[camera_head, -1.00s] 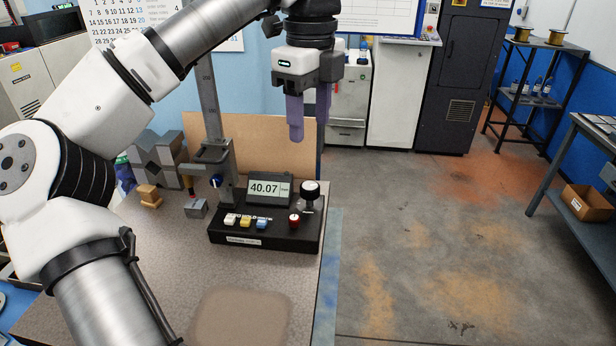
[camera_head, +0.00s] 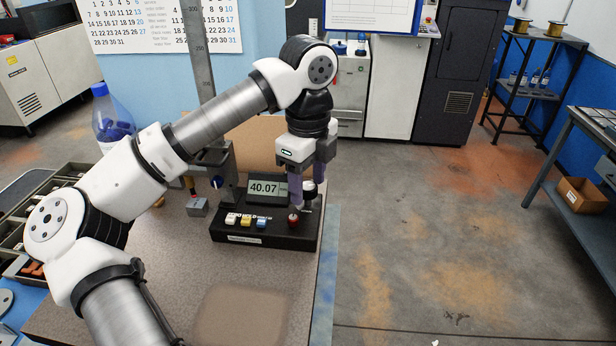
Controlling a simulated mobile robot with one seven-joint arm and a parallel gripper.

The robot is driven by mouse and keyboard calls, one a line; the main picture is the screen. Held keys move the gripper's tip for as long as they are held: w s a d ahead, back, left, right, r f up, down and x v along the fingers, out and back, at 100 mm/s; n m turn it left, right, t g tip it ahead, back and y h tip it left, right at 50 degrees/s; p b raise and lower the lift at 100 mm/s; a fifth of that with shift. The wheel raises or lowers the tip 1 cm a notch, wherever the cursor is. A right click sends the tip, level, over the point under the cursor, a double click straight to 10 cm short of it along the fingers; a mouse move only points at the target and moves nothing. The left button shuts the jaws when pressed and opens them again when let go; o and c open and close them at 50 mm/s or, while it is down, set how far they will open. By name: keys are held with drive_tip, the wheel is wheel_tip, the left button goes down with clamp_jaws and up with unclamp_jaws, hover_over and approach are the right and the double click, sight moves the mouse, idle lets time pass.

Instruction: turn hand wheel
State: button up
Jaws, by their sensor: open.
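The console display (camera_head: 266,188) reads 40.07.
White, yellow and blue buttons (camera_head: 246,221) and a red knob (camera_head: 293,219) sit on the console's front. A metal column (camera_head: 200,75) stands behind, with a small grey block (camera_head: 198,207) left of the console. The front bench top is clear.

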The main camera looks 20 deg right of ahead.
drive_tip(key=c, duration=1)
drive_tip(key=shift+m+b, duration=0.3)
